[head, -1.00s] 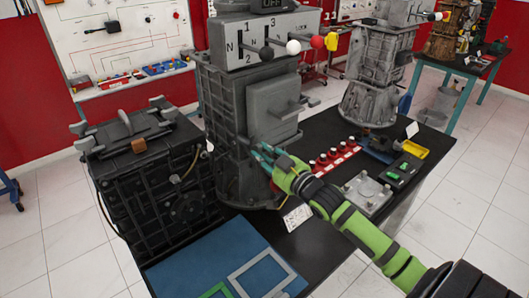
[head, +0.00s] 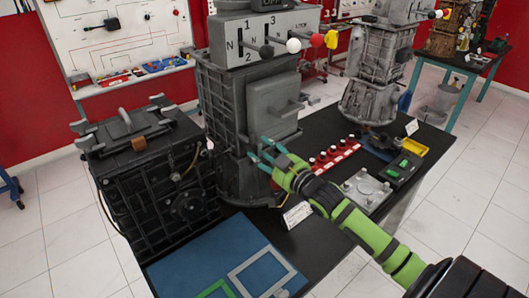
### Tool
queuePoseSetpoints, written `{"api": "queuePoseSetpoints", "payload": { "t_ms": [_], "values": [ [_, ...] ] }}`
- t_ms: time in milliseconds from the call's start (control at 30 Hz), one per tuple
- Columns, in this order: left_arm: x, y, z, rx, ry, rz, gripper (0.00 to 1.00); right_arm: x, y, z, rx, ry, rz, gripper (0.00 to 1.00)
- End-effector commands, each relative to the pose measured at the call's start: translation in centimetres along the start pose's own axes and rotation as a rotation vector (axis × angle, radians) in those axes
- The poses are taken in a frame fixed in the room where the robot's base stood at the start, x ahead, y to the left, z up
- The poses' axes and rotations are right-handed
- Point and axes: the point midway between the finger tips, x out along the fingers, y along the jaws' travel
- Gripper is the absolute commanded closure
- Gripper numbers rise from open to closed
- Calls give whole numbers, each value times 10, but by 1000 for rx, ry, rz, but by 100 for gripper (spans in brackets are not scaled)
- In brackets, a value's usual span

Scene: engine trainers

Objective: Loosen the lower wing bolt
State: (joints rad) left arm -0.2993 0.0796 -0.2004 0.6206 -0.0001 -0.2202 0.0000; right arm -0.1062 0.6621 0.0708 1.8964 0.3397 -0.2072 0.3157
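The grey gearbox trainer (head: 222,110) stands upright on the black table, with a lever panel on top and a square cover on its front. A grey bar-like handle (head: 287,110) sticks out from the cover. My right gripper (head: 258,149), green with teal fingers, is at the lower front of this trainer, below the cover. Its two fingers are apart, with a gap between them. I cannot make out the lower wing bolt; the fingers may hide it, and contact cannot be told. My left gripper is not in view.
A black gearbox (head: 155,170) stands close on the left. A blue mat (head: 190,262) lies in front. A red tray of knobs (head: 335,157), a metal plate (head: 366,190) and a yellow tray (head: 414,147) lie right. Another grey trainer (head: 375,70) stands behind.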

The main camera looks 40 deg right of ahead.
Motion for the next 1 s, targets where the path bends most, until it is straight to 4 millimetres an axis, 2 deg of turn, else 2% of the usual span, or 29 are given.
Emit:
{"api": "queuePoseSetpoints", "payload": {
  "t_ms": [167, 333, 800, 1000],
  "values": [
    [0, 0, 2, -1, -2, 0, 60, -1, 0, -1, 2, 2, 0, 51],
    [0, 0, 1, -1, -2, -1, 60, -13, 0, 0, 3, 0, 0, 51],
    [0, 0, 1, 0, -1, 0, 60, -94, 0, 1, 2, -3, 0, 51],
    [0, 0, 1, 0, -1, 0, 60, -114, 0, 0, 2, -1, 0, 51]
  ]
}}
